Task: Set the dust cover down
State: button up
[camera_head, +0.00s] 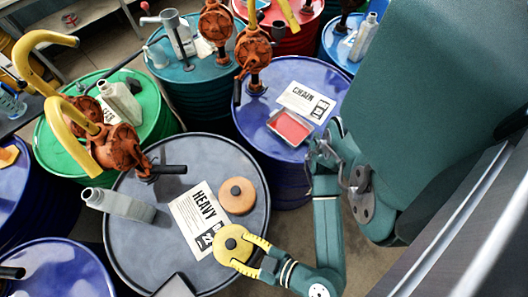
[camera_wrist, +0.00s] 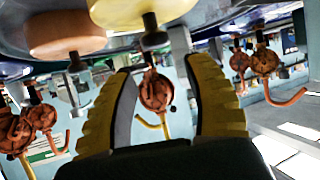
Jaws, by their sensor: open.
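Two round lids with dark knobs lie on the grey drum (camera_head: 140,240) labelled HEAVY. One is a tan-orange disc (camera_head: 240,204), the other a yellow disc (camera_head: 222,237) near the drum's front right edge. I cannot tell which is named the dust cover. My gripper (camera_head: 248,250) is open beside the yellow disc, its yellow fingers pointing at it from the right. In the wrist view, which looks upside down, the yellow disc (camera_wrist: 135,12) and its knob lie just beyond the fingertips, with nothing between the fingers. The tan disc (camera_wrist: 68,38) shows to the left.
The HEAVY label (camera_head: 197,213), a grey oil bottle (camera_head: 120,206) and an orange pump (camera_head: 118,148) with yellow handle are on the same drum. A blue drum (camera_head: 300,75) labelled CHAIN holds a red tray (camera_head: 290,127). Green, teal and red drums stand behind.

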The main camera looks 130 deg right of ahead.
jog(key=p+v, duration=0.7)
jog(key=p, duration=0.6)
jog(key=shift+a+r+p, duration=0.15)
jog(key=shift+r+p, duration=0.05)
jog(key=shift+p, duration=0.15)
jog(key=shift+s, duration=0.15)
